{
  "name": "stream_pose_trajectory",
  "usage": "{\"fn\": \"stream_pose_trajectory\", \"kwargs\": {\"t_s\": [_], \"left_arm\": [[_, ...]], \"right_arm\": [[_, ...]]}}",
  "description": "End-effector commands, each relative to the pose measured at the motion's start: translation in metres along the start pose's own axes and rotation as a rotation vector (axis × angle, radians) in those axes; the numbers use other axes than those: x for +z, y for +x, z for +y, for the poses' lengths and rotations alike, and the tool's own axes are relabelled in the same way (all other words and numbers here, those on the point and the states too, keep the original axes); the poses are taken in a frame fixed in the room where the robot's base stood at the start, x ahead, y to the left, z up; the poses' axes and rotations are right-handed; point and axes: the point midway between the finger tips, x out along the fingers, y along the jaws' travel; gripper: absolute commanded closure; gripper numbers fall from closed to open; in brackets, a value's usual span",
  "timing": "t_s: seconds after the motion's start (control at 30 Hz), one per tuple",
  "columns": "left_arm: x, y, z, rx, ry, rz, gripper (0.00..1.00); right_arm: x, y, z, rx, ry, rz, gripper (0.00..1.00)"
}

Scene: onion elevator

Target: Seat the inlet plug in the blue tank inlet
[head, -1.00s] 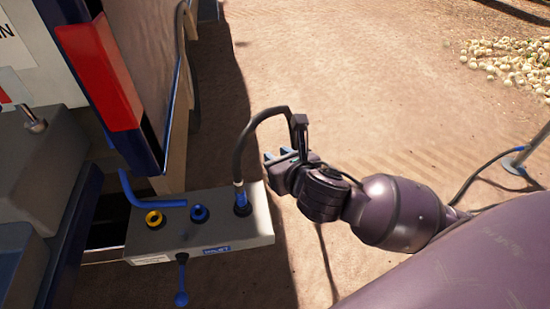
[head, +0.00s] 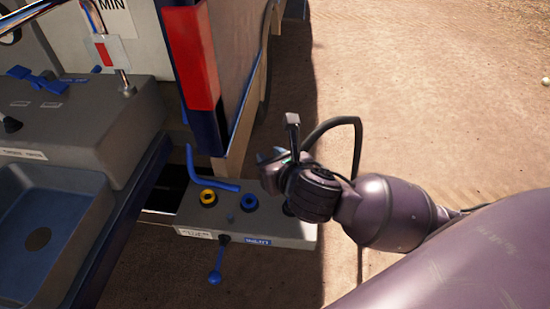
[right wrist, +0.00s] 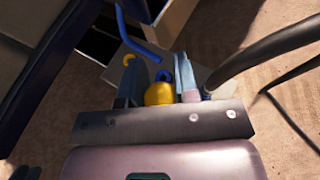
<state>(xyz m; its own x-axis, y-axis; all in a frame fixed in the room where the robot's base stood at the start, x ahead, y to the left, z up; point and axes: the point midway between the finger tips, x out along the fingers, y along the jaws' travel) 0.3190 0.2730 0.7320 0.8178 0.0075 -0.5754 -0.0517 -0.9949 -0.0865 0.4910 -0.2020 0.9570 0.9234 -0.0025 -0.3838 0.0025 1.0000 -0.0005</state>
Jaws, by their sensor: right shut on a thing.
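The blue tank inlet (head: 249,202) is a blue ring on top of a low grey box (head: 276,231) with a blue label on its front. It also shows in the right wrist view (right wrist: 165,75), just beyond my fingers. My right gripper (head: 272,163) is above the box, over its right part. In the right wrist view its two fingers (right wrist: 159,82) are shut on a yellow rounded plug (right wrist: 160,94), apart from the inlet. I take this to be the inlet plug; its lower end is hidden. My left gripper is not in view.
A yellow ring port (head: 208,197) sits left of the blue inlet, with a bent blue handle (head: 212,180) behind. A dark hose (head: 356,135) loops behind my gripper. A red and blue post (head: 191,62) stands behind. A grey sink (head: 46,235) is left. Bare sand lies right.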

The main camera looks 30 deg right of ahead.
Motion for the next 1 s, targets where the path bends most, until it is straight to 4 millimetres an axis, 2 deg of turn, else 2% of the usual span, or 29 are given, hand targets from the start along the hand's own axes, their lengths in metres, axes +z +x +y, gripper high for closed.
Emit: {"fn": "stream_pose_trajectory", "kwargs": {"t_s": [0.03,0.17,0.5,0.77,1.0], "left_arm": [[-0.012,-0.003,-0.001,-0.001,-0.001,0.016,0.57],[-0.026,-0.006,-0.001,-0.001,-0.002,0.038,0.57],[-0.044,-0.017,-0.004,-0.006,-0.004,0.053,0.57],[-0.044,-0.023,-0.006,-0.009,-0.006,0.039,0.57],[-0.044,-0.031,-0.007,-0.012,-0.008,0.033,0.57]], "right_arm": [[0.015,-0.004,0.008,0.000,0.009,-0.013,0.94],[0.023,0.003,0.014,-0.037,0.023,-0.011,0.94],[0.033,0.050,0.017,-0.196,0.087,-0.011,0.94],[0.018,0.089,0.019,-0.296,0.126,-0.011,0.94],[-0.016,0.121,0.026,-0.352,0.146,-0.014,0.94]]}}
